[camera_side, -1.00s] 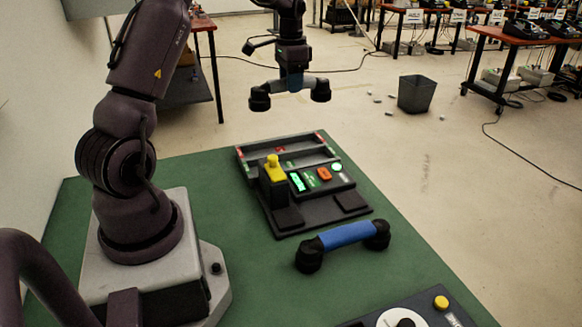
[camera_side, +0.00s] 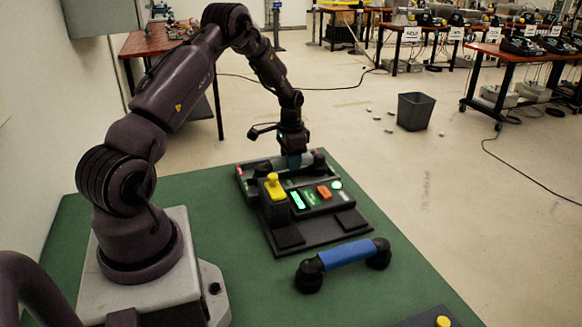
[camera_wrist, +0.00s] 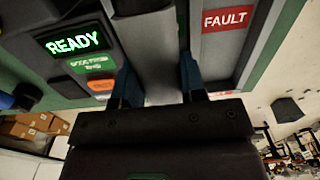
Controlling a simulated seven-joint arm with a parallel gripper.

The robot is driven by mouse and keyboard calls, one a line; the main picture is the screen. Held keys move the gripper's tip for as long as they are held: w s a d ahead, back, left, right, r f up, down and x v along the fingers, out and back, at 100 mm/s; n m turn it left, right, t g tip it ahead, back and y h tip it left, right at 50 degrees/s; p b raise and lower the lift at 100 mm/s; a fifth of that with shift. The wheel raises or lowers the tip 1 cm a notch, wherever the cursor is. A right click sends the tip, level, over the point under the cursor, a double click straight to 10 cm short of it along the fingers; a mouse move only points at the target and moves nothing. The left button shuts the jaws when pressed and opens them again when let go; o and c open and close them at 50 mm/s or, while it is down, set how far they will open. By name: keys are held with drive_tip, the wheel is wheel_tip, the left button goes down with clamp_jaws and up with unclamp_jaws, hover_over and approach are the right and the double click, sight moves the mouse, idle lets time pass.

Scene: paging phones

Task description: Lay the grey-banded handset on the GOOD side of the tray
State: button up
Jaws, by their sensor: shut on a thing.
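My gripper (camera_side: 294,162) is shut on the grey-banded handset, low at the tray behind the console. The handset's black ends show at either side of the gripper (camera_side: 319,161). Its grey band (camera_wrist: 156,60) lies between my blue fingertips (camera_wrist: 160,82) in the wrist view. The handset lies lengthwise along the tray (camera_side: 239,170), on the console's side of the red FAULT label (camera_wrist: 225,19). A GOOD label is not readable. Whether the handset touches the tray floor cannot be told.
The console with a lit green READY display (camera_wrist: 79,41) and a yellow-topped post (camera_side: 273,184) stands close to the gripper. A blue-banded handset (camera_side: 346,253) lies on the green table in front. A grey bin (camera_side: 415,111) stands on the floor behind.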

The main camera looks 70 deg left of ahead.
drive_tip(key=shift+f, duration=1.05)
drive_tip(key=shift+f, duration=0.2)
drive_tip(key=o, duration=1.1)
drive_tip(key=shift+c, duration=0.2)
